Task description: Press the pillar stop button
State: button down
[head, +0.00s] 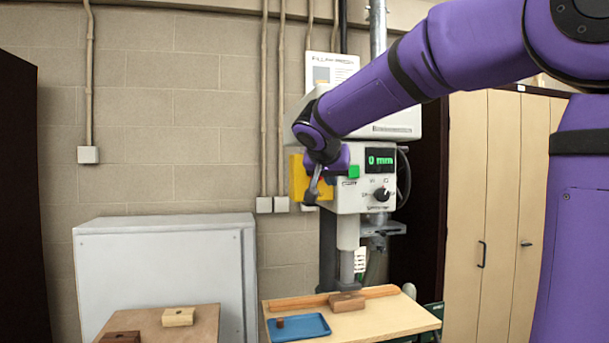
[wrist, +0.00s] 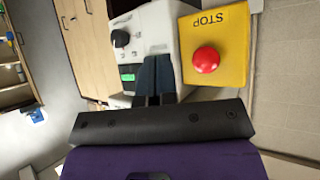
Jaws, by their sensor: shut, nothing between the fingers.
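The stop button is a red dome (wrist: 206,60) on a yellow box marked STOP (wrist: 222,28) in the wrist view. The yellow box (head: 296,178) also shows in the head view, on the left side of the press head; I cannot make out the red dome there. My gripper (wrist: 157,62) is shut and empty, its dark fingers side by side to the left of the button in the wrist view. A gap shows between them and the red dome, and no contact is visible. In the head view my gripper (head: 312,194) is in front of the yellow box and partly covers it.
The pillar press (head: 350,195) has a green 0 mm display (head: 380,160) and a black knob (head: 381,194). Below it a wooden table (head: 385,323) carries a blue tray (head: 298,327) and a wood block (head: 346,302). A grey cabinet (head: 165,265) stands left.

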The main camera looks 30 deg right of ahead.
jog(key=shift+w, duration=0.1)
dwell(0.3)
jog(key=w+d, duration=0.2)
jog(key=w, duration=0.6)
jog(key=shift+w+d, duration=0.2)
dwell(2.0)
jog(key=shift+w+d, duration=0.1)
jog(key=shift+w, duration=0.3)
jog(key=shift+w+d, duration=0.15)
jog(key=shift+w, duration=0.35)
dwell(0.9)
jog(key=shift+s, duration=0.15)
jog(key=shift+s+a, duration=0.25)
jog(key=shift+s, duration=0.5)
